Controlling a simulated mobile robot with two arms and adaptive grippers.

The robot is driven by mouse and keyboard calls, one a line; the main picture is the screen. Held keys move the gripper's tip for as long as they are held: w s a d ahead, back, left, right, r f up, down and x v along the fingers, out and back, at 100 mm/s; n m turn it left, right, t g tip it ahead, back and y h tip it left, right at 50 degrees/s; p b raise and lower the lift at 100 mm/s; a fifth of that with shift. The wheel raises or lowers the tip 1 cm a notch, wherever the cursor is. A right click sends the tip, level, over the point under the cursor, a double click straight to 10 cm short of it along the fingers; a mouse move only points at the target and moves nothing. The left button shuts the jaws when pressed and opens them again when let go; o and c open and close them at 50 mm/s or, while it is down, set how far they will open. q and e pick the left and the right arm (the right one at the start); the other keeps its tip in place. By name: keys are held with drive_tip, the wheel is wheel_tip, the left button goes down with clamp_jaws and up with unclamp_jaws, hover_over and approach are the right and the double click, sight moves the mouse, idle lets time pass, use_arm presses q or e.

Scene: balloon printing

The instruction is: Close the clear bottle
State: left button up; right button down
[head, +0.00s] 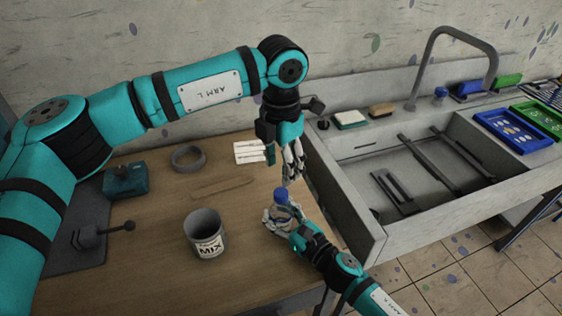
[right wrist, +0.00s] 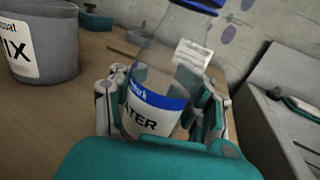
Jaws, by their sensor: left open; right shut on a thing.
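The clear bottle (head: 284,211) stands upright near the right edge of the wooden table, with a blue cap (head: 281,195) on its top. My right gripper (head: 281,219) is shut around its lower body. In the right wrist view the bottle (right wrist: 160,95) shows a blue and white label reading "ATER", between the fingers of my right gripper (right wrist: 163,105). The blue cap (right wrist: 200,4) is cut by the top edge there, and how tightly it sits cannot be told. My left gripper (head: 291,181) is open, pointing down just above the cap, apparently empty.
A grey MIX pot (head: 206,234) stands left of the bottle. A grey ring (head: 188,158), a white card (head: 249,152) and a teal box (head: 125,181) lie farther back. The sink's raised wall (head: 343,205) is close on the right.

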sight(281, 192)
use_arm(q)
wheel_tip(281, 192, down, 8)
drive_tip(key=shift+r, duration=0.1)
idle(0.4)
clamp_jaws()
drive_tip(key=shift+o, duration=0.7)
unclamp_jaws()
wheel_tip(281, 192, up, 12)
